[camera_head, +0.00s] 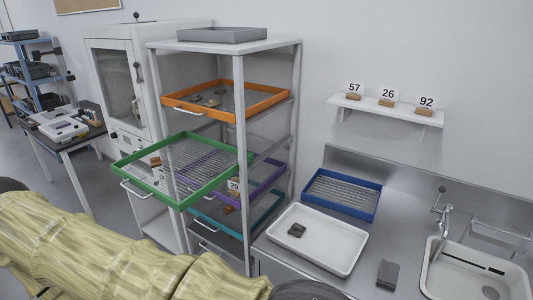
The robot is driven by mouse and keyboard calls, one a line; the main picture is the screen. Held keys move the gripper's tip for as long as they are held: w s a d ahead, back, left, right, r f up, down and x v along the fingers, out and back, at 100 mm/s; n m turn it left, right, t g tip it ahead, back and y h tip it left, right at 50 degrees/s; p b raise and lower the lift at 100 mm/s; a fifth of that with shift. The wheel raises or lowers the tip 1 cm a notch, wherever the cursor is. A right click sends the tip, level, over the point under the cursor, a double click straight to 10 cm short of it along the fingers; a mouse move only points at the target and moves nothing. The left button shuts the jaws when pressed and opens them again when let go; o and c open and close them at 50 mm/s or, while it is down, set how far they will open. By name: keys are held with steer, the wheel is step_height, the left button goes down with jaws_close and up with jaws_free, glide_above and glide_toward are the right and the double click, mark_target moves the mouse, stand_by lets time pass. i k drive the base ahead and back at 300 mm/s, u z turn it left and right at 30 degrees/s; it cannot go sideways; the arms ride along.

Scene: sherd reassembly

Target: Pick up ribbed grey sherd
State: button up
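A small dark grey-brown sherd (297,230) lies in the left part of the white tray (322,262) on the metal counter; I cannot make out ribs on it. Several small greyish and brown sherds (212,103) lie in the orange-rimmed drawer (262,107) of the rack. Which of these is the ribbed grey sherd I cannot tell at this size. My arm, in a yellowish cover, crosses the lower left of the view. My gripper's fingers do not show.
A green mesh drawer (150,193) sticks out of the rack above purple and teal ones. A blue ribbed tray (341,195) lies behind the white tray. A dark grey block (388,274) sits between the white tray and the sink (470,285). A wall shelf (388,108) holds numbered cards.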

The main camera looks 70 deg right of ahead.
mark_target(296, 230)
steer(key=i, duration=1.55)
steer(key=z, duration=3.85)
steer(key=i, duration=0.1)
steer(key=u, duration=0.05)
